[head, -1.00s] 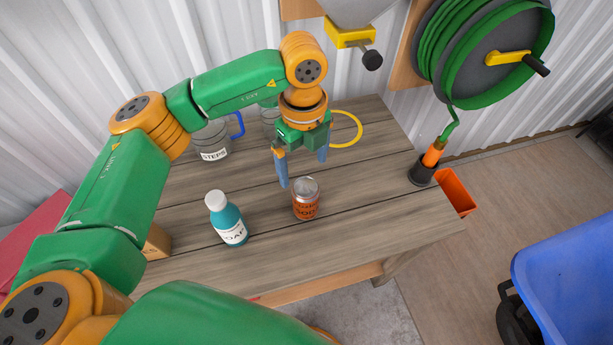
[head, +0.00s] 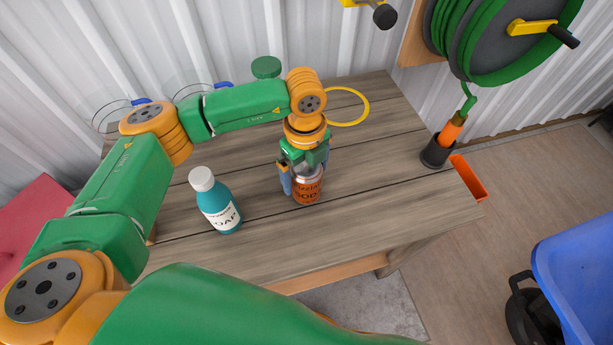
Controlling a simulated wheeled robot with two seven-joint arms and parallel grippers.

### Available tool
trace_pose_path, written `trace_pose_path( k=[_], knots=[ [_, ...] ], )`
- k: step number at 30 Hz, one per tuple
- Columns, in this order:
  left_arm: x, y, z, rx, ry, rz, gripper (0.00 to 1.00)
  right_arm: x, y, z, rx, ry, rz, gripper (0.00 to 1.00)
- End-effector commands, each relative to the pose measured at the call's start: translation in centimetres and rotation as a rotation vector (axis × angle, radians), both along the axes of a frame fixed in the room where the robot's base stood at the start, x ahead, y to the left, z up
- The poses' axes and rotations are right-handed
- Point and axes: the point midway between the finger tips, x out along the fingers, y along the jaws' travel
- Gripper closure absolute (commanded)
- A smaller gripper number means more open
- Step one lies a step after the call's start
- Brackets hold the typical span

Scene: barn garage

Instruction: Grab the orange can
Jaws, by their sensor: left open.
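The orange can (head: 308,190) stands upright on the wooden table, its label partly readable as soda. My left gripper (head: 304,180) is right over it, pointing down, with its blue fingers open. One finger shows at the can's left side and the other at its upper right. The gripper body hides part of the can's top. I cannot tell whether the fingers touch the can. My right gripper is not in view.
A teal soap bottle (head: 219,205) with a white cap stands left of the can. A yellow ring (head: 347,123) lies behind on the table (head: 390,205). A dark holder (head: 437,152) with a hose nozzle stands at the right edge. The table right of the can is clear.

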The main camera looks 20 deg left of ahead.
Motion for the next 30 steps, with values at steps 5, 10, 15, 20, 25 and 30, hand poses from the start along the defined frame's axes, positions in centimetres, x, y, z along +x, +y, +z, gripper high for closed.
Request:
trace_pose_path(
  k=[5, 10, 15, 20, 25, 30],
  knots=[
    [0.0, 0.0, -1.9, 0.000, 0.000, 0.001, 0.00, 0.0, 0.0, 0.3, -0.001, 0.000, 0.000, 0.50],
    [0.1, 0.0, -1.9, -0.001, -0.001, 0.000, 0.00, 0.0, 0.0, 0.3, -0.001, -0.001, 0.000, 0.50],
    [0.1, 0.0, -1.9, -0.001, -0.001, 0.000, 0.46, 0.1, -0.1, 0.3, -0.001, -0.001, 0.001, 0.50],
    [0.1, 0.0, -1.9, -0.001, -0.001, 0.000, 0.71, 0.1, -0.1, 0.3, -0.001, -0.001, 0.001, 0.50],
    [0.1, 0.0, -1.8, -0.001, -0.002, 0.000, 0.71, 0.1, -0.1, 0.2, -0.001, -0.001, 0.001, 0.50],
    [0.2, 0.0, -0.3, -0.002, -0.006, -0.001, 0.71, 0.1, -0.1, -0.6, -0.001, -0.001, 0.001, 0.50]
  ],
)
